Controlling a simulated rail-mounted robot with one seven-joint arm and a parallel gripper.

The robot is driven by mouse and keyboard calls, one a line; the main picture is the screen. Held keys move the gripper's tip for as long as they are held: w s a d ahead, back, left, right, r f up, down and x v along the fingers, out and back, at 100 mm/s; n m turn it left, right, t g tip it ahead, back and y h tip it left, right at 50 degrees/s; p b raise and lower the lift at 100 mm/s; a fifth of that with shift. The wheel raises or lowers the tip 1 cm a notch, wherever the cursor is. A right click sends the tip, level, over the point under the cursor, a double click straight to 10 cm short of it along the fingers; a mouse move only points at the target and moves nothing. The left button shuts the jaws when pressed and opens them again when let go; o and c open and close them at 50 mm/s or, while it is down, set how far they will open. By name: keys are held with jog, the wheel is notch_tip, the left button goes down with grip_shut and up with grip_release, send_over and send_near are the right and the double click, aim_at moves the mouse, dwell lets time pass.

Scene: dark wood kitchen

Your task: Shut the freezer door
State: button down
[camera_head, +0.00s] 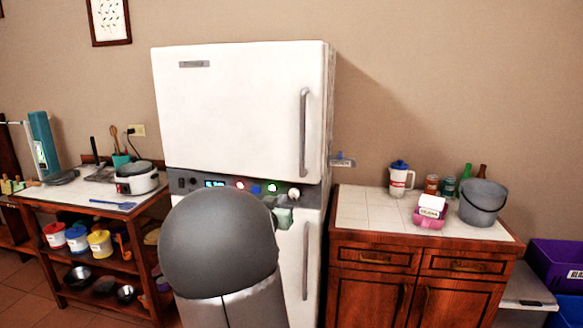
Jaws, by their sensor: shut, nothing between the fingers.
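A white fridge-freezer (200,70) stands against the wall in the middle. Its upper door (230,120) has a vertical grey handle (304,133) on the right and looks shut or nearly shut; a small gap cannot be ruled out. A dark control panel with lit buttons (257,188) runs below it. The lower door (312,225) has a handle (305,260) and is mostly hidden by my grey arm, so I cannot tell whether it is fully shut. The frame does not show which door is the freezer's.
A shelf table (105,210) with a cooker (138,180) stands on the left.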

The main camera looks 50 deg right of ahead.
aim_at(298, 178)
jog(key=p+x, duration=0.4)
jog(key=x, duration=1)
jog(key=shift+s, duration=0.1)
